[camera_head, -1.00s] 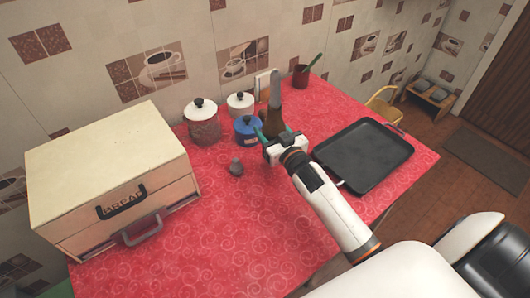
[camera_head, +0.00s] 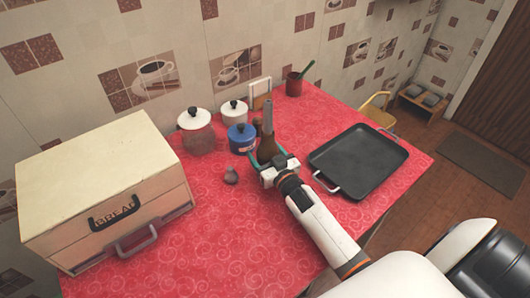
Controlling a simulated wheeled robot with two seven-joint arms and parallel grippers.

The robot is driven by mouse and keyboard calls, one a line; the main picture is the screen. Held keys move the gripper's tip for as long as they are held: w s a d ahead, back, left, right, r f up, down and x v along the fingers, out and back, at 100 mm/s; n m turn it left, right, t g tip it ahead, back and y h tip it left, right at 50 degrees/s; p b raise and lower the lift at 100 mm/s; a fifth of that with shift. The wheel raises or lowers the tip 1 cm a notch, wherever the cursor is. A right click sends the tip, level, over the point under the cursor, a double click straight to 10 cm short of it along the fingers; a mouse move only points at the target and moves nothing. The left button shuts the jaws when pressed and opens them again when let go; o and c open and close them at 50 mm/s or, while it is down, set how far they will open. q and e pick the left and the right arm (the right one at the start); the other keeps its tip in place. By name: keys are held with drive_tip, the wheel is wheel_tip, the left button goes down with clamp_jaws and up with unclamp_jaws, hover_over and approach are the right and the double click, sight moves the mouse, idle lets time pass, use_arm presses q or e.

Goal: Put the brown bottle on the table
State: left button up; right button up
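The brown bottle (camera_head: 267,145) stands about upright over the red-covered table (camera_head: 225,240), its long neck pointing up, just right of the blue jar. My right gripper (camera_head: 267,157) has its teal fingers on either side of the bottle's lower body and appears shut on it. The gripper hides the bottle's base, so I cannot tell whether the base touches the table. My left gripper is not in view.
Two white-lidded jars (camera_head: 196,132) (camera_head: 234,113) and a blue jar (camera_head: 242,138) stand left of the bottle. A black tray (camera_head: 358,160) is right, a bread box (camera_head: 105,190) left, a red cup (camera_head: 294,87) behind. The front table is clear.

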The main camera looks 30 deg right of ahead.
drive_tip(key=shift+o, duration=0.4)
drive_tip(key=shift+r, duration=0.15)
drive_tip(key=s, duration=1.2)
drive_tip(key=shift+a, duration=0.15)
